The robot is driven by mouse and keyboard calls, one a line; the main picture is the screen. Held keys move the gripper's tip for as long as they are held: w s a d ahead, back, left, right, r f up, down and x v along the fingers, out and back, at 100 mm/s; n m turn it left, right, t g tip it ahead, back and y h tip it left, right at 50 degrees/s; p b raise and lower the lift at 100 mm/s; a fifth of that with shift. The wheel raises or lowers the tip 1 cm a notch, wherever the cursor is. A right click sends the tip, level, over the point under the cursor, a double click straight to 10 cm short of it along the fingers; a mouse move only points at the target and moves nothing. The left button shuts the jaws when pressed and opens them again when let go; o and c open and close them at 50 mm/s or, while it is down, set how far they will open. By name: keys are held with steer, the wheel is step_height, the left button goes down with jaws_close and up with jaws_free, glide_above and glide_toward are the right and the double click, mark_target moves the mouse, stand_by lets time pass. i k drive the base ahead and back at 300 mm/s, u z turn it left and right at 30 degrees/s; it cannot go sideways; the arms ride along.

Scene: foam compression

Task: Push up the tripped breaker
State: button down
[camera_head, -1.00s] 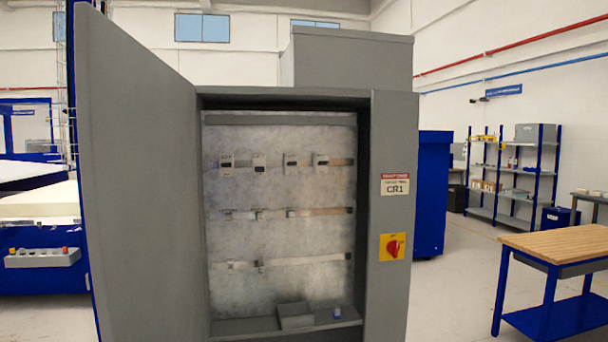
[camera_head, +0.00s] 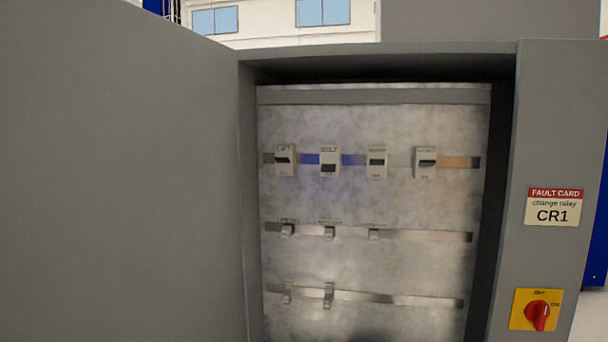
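A row of several small white breakers sits on the top rail inside the open grey cabinet (camera_head: 378,62). The second breaker from the left (camera_head: 329,160) has its dark lever low on its face, lower than on the others. The first breaker (camera_head: 285,160), the third breaker (camera_head: 376,162) and the rightmost breaker (camera_head: 425,162) have their dark levers nearer mid-height. The small labels on the breakers are too blurred to read surely. My gripper is not in view.
The open cabinet door (camera_head: 120,180) fills the left side. Lower rails carry small clips (camera_head: 328,294). On the right frame are a "FAULT CARD, change relay CR1" label (camera_head: 554,207) and a red rotary switch (camera_head: 537,315) on a yellow plate. The space before the panel looks clear.

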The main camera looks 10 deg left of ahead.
mark_target(325, 167)
steer(key=u, duration=0.3)
steer(key=i, duration=0.55)
steer(key=u, duration=0.3)
steer(key=k, duration=0.95)
steer(key=u, duration=0.15)
steer(key=i, duration=0.95)
steer(key=z, duration=0.05)
